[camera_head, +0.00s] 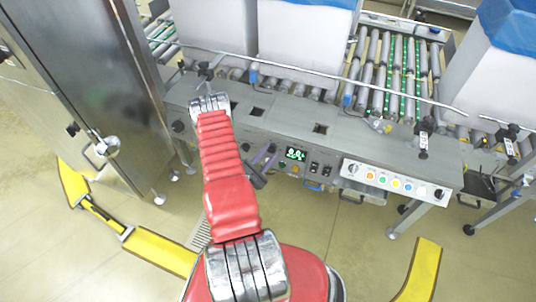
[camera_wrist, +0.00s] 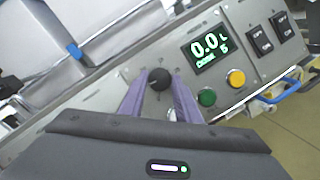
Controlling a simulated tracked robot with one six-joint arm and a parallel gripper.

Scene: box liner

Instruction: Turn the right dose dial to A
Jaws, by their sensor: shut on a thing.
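A round black dial (camera_wrist: 159,79) sits on the grey machine panel, left of the display, in the wrist view. My gripper (camera_wrist: 161,75) has its two purple fingers on either side of this dial and is shut on it. Small marks around the dial are too blurred to read, so its setting cannot be told. In the head view my gripper (camera_head: 262,158) reaches the panel left of the lit display (camera_head: 295,154), and the dial is hidden there. I cannot see a second dose dial beside it. The display (camera_wrist: 208,47) reads 0.0 L with a small line below.
A green button (camera_wrist: 207,97), a yellow button (camera_wrist: 236,78) and two black switches (camera_wrist: 261,39) lie right of the dial. A white panel with coloured buttons (camera_head: 396,184) is farther right. White boxes with blue liners (camera_head: 304,38) stand behind on rollers.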

